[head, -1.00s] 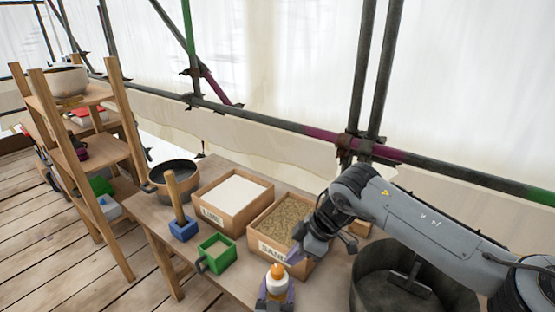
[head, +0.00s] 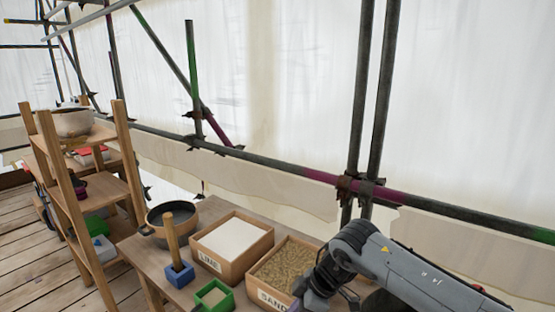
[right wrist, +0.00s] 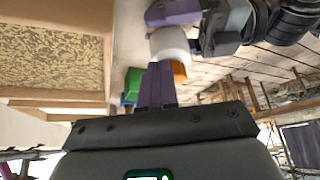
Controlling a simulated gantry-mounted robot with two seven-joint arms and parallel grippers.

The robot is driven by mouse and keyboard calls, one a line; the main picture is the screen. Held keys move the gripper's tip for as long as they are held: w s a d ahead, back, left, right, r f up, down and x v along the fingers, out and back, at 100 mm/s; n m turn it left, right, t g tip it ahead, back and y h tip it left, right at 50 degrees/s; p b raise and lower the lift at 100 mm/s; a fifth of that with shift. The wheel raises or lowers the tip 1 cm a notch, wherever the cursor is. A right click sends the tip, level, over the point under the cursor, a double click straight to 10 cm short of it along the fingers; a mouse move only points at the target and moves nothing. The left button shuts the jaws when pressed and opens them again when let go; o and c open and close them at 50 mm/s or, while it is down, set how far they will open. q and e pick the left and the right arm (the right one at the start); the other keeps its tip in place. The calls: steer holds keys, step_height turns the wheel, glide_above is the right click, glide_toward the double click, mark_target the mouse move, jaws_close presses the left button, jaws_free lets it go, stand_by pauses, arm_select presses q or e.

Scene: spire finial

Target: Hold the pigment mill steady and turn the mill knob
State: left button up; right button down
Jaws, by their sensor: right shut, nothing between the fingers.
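The pigment mill, a white body (right wrist: 170,44) with an orange knob (right wrist: 179,72), shows in the right wrist view; it is below the head view's bottom edge. My left gripper (right wrist: 184,32) has its purple fingers on either side of the white body, shut on it. My right gripper (right wrist: 157,68) is shut and empty, its purple fingertips beside the mill near the knob. The wrist view does not show clearly whether they touch. In the head view my right gripper (head: 308,296) is at the bottom, by the sand box.
A sand box (head: 285,268) and a lime box (head: 232,247) stand on the bench. Left of them are a green box (head: 214,296), a blue block with a wooden handle (head: 180,273) and a dark pan (head: 172,218). A wooden shelf (head: 78,165) stands at left. Scaffold tubes run behind.

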steer(key=shift+s+a, duration=0.15)
steer(key=shift+a, duration=0.05)
stand_by(0.3)
steer(key=shift+s, duration=0.5)
steer(key=shift+s+f, duration=0.1)
steer(key=shift+s, duration=0.25)
steer(key=shift+s+a, duration=0.1)
steer(key=shift+s, duration=0.3)
steer(key=shift+s+d, duration=0.1)
steer(key=shift+d, duration=0.2)
step_height(320, 180, up, 6)
stand_by(0.7)
steer(key=shift+d, duration=0.1)
